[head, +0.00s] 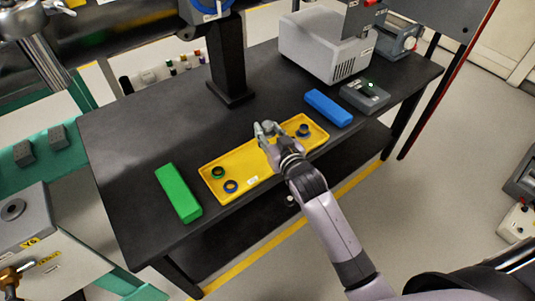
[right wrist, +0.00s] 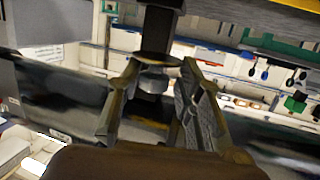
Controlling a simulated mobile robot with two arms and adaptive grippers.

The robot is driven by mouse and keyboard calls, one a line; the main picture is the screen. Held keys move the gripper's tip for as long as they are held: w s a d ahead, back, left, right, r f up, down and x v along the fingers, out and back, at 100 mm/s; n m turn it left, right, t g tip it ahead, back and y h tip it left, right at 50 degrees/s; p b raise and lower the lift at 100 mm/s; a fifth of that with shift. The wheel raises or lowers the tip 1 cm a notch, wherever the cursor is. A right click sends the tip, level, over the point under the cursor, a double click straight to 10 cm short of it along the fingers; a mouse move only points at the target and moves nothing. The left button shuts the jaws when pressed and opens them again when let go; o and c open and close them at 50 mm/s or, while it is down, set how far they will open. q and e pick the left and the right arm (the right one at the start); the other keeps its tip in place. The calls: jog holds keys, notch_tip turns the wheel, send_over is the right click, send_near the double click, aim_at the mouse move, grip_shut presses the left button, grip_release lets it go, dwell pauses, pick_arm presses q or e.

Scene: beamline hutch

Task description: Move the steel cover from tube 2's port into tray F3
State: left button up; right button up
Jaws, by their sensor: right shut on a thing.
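My right gripper (head: 267,130) reaches over the middle of a long yellow tray (head: 212,169) on the black table. In the right wrist view its two fingers (right wrist: 160,78) are shut on a small grey metallic piece (right wrist: 152,82), which looks like the steel cover. The fingers hide part of it. The gripper appears above the tray floor, but I cannot tell the height. The tray has a white label too small to read, so I cannot confirm it is F3. Tube 2's port cannot be made out for certain. My left gripper is not in view.
Small dark and blue rings lie at the tray's left end (head: 231,186) and right end (head: 303,131). A green block (head: 178,192) is left of the tray, a blue block (head: 328,108) right. A black post (head: 228,62) stands behind. The table's left part is clear.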

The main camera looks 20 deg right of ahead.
notch_tip(320, 180, down, 5)
notch_tip(320, 180, down, 4)
jog(key=shift+r+b, duration=0.1)
jog(key=shift+b, duration=0.4)
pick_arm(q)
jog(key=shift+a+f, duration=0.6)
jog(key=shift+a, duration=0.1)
pick_arm(e)
jog(key=shift+f+b, duration=0.35)
jog(key=shift+f, duration=0.3)
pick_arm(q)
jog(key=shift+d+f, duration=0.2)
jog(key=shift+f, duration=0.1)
pick_arm(e)
jog(key=o, duration=1.2)
jog(key=shift+s+f, duration=0.15)
jog(key=shift+c, duration=0.2)
